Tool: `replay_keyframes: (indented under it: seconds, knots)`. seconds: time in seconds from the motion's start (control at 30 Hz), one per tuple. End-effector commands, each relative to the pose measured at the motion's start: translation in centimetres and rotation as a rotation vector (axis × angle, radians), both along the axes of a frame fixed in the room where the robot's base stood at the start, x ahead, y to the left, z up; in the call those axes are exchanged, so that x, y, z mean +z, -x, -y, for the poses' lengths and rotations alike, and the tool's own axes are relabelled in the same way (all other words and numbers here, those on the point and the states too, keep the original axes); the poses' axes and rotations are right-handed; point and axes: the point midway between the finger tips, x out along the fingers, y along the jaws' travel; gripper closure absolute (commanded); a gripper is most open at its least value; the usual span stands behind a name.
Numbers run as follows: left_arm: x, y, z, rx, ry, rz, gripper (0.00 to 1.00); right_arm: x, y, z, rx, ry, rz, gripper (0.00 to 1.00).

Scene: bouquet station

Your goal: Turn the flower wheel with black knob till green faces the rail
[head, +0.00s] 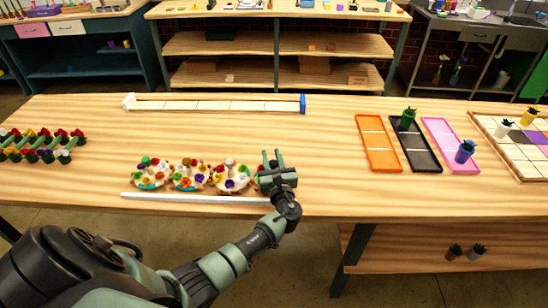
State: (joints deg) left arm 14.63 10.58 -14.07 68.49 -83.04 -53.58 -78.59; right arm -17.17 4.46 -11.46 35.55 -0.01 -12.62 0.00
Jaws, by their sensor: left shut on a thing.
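Flower wheels stand in a row near the table's front: a left wheel (151,174), a middle wheel (190,176) and a third wheel (231,177), each with small coloured flowers around its rim. A white rail (200,198) lies along the front of the wheels. My right gripper is out of view.
A long white track (215,105) with a blue end lies behind the wheels. Flower bunches (42,145) stand at left. Orange (365,148), black (426,164) and pink (463,164) trays lie at right, beside a gridded tray (485,126). The table between is clear.

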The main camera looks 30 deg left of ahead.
Motion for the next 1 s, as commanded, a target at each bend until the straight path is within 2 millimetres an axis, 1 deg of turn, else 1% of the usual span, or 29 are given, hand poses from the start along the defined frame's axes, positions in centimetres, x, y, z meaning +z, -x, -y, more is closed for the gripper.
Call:
replay_keyframes:
  seconds: [0.03, 0.17, 0.37, 0.6, 0.8, 1.0]
  knots:
    - [-0.3, -0.1, 0.1, 0.043, 0.003, 0.003, 1.0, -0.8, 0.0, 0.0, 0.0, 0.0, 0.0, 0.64]
    - [-0.4, 0.2, -0.2, 0.168, 0.003, 0.004, 1.0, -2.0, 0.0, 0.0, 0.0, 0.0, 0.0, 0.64]
    - [-0.5, 0.6, -0.5, 0.357, 0.001, 0.005, 1.0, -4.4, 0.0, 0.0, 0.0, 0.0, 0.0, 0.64]
    - [-0.6, 1.2, -0.8, 0.58, -0.001, 0.005, 1.0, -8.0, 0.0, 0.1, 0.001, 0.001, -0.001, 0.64]
    - [-0.5, 1.7, -0.9, 0.739, -0.002, 0.005, 1.0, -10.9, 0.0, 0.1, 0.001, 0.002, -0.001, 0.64]
    - [-0.3, 2.1, -1.0, 0.856, -0.003, 0.006, 1.0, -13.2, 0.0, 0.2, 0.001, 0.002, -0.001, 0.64]
